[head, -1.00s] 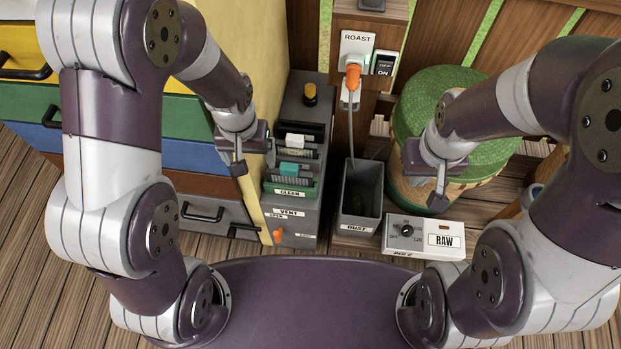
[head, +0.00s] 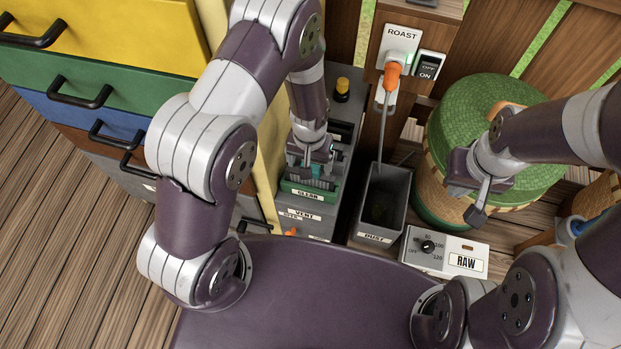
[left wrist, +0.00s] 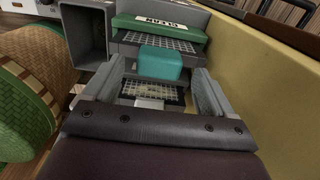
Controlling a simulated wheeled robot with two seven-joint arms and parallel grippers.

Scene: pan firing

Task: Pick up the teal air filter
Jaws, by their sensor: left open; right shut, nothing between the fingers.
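The teal air filter (left wrist: 160,62) shows in the left wrist view as a teal block on a dark mesh grid, in the unit with the green CLEAN label (head: 308,193). In the head view only a little teal (head: 316,171) shows under my left gripper (head: 314,165). In the left wrist view my left gripper (left wrist: 163,75) is open, its fingers on either side of the teal block's near end. I cannot tell whether they touch it. My right gripper (head: 475,213) is shut and empty, in front of the green-lidded basket.
A grey DUST bin (head: 382,205) stands right of the filter unit. The RAW dial box (head: 444,252) and the basket (head: 480,120) are further right. Coloured drawers (head: 100,85) and a yellow wall are on the left. A ROAST plug (head: 392,75) hangs above the bin.

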